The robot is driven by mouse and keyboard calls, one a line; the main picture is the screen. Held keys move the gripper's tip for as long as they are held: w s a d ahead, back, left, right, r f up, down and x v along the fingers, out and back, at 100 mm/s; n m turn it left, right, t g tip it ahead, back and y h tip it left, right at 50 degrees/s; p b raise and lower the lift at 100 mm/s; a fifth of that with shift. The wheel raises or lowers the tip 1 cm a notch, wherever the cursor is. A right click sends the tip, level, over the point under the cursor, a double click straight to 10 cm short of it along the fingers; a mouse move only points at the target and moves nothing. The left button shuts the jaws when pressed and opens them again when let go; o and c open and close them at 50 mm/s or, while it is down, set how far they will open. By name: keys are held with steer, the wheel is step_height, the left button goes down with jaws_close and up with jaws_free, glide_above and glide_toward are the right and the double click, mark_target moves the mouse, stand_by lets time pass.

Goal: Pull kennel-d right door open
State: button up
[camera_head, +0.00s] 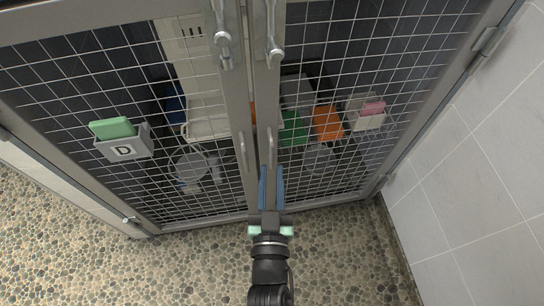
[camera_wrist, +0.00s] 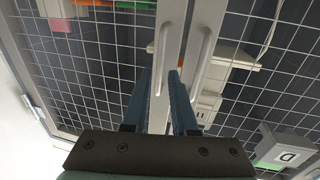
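Kennel D has two wire-mesh doors that look closed, side by side. The right door (camera_head: 350,90) has an upright grey bar handle (camera_head: 270,146) on its inner frame. The left door (camera_head: 70,75) has a similar handle (camera_head: 243,150) beside it. My gripper (camera_head: 271,172) is in front of the right door's lower inner edge. In the wrist view my gripper (camera_wrist: 160,78) is open, and the right door's handle (camera_wrist: 159,50) appears between its blue fingertips. I cannot tell whether either finger touches it. The left door's handle (camera_wrist: 201,62) lies outside the fingers.
A grey holder marked D (camera_head: 123,145) with a green item hangs on the left door. Metal latches (camera_head: 272,40) are higher on the doors. A tiled wall (camera_head: 480,170) stands close on the right. The pebbled floor (camera_head: 190,265) in front is clear.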

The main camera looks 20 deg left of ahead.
mark_target(272, 159)
steer(key=shift+b+x, duration=0.4)
steer(key=shift+x, duration=2.15)
jaws_close()
